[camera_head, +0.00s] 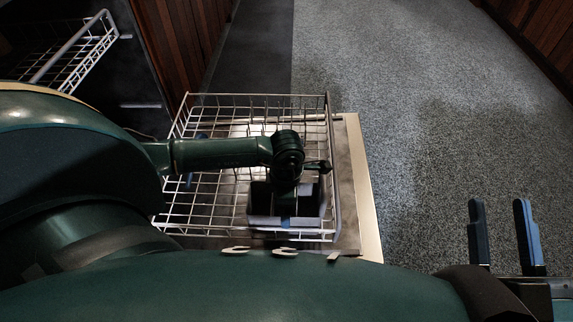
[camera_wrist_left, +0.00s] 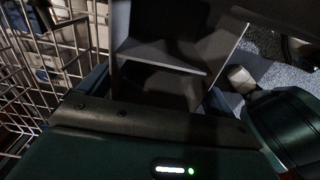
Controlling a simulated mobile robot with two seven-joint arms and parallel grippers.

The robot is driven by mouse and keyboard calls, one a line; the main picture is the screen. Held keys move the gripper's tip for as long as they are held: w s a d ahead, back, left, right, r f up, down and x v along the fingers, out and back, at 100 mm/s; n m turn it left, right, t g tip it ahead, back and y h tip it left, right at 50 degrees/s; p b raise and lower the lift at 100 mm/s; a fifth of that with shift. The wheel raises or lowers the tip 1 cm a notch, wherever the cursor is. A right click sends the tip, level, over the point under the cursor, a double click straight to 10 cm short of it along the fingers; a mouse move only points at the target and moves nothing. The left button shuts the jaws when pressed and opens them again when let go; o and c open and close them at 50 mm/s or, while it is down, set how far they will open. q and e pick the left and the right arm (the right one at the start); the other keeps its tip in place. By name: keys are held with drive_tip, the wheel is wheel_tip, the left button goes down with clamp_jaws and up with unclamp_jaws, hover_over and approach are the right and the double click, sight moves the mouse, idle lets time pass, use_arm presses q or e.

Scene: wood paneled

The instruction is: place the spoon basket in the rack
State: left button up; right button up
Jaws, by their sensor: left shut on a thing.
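The spoon basket (camera_head: 262,217) is a small grey box with open compartments. In the head view it appears over the front right corner of the white wire rack (camera_head: 205,207); I cannot tell whether it rests on the rack floor. My left gripper (camera_head: 287,206) reaches down onto it from above and is shut on it, its fingertips mostly hidden. In the left wrist view the basket (camera_wrist_left: 165,55) fills the top middle, close to the gripper, with rack wires on the left. My right gripper (camera_head: 506,238) is open and empty at the lower right, away from the rack.
The rack sits over a pulled-out appliance door (camera_head: 370,215) with a pale edge. Another wire rack (camera_head: 85,55) is at the upper left beside wood panels (camera_head: 180,40). The grey speckled floor (camera_head: 430,120) on the right is clear.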

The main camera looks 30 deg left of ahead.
use_arm(q)
drive_tip(key=shift+f, duration=0.4)
